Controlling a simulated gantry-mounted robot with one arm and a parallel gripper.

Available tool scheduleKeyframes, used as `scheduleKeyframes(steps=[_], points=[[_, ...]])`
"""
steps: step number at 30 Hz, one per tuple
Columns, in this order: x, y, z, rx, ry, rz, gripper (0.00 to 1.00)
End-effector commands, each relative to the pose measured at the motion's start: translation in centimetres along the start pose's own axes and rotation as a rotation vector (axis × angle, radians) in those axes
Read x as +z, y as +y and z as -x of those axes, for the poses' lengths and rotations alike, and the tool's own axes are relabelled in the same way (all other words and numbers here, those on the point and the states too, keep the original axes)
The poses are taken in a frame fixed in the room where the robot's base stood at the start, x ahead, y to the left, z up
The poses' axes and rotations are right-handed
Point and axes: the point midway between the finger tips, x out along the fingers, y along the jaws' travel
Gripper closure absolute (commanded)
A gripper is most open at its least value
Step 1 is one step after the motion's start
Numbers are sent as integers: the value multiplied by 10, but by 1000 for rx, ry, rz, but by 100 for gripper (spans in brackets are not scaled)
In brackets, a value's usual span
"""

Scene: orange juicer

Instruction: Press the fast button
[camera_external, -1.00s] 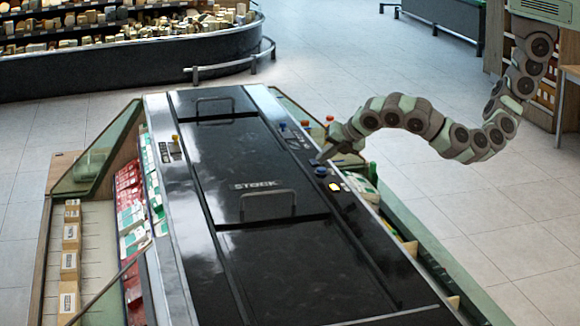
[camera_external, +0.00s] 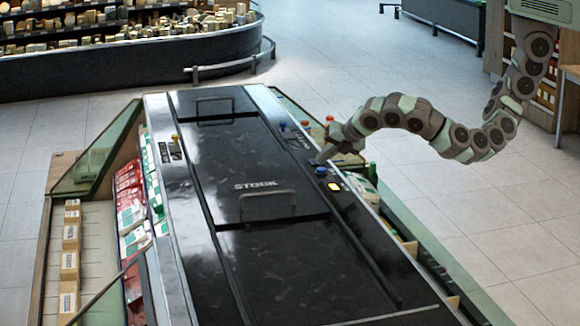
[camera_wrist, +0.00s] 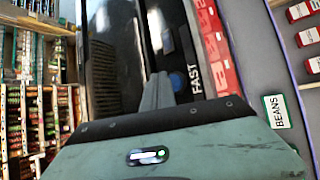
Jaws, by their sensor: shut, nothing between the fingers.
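The FAST label (camera_wrist: 195,78) is printed on the dark control strip in the wrist view. A blue round button (camera_wrist: 178,81) sits beside the label. In the external view a blue button (camera_external: 321,171) is on the right-hand strip of the black counter, next to my gripper (camera_external: 317,161). My gripper is shut and empty, and its fingers (camera_wrist: 158,82) point at the strip just left of the blue button in the wrist view. I cannot tell whether the fingertips touch the strip or the button.
A lit yellow-white square (camera_external: 334,187) lies nearer on the same strip. Another blue button (camera_external: 283,126) and orange knobs (camera_external: 305,123) are farther back. A green bottle (camera_external: 373,172) stands right of the strip. Raised handles (camera_external: 267,193) stick up from the black lids.

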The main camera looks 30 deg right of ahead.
Motion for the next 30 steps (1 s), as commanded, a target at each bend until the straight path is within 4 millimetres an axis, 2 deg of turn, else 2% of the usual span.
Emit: scheduleKeyframes(steps=[30], points=[[-4, -4, -6, 0, 0, 0, 100]])
